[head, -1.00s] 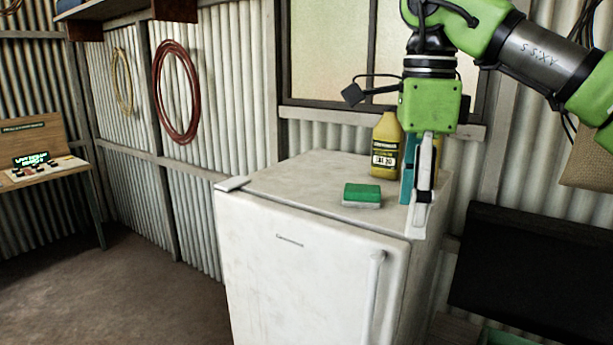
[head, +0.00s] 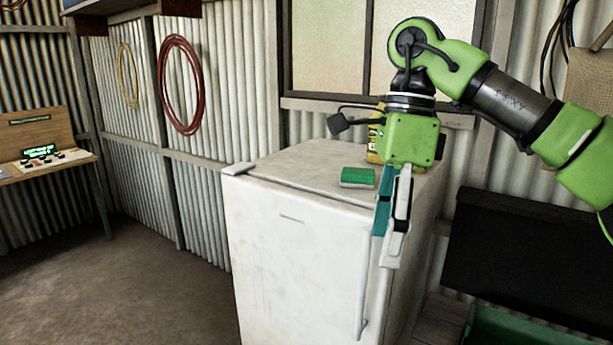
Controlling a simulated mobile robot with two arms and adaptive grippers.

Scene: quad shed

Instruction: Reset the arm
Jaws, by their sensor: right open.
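My right arm comes in from the right in the head view, green with a dark grey link. Its gripper (head: 386,250) points down in front of the upper right front of a white fridge (head: 285,255). The gripper is open and nothing shows between its fingers. One finger shows a teal side, the other white and black. My left gripper is not in view.
A green and white sponge (head: 358,177) lies on the fridge top, left of my gripper. A yellow bottle (head: 374,150) stands behind, mostly hidden by my gripper. A dark panel (head: 520,260) is at right. Floor (head: 130,290) at left is clear.

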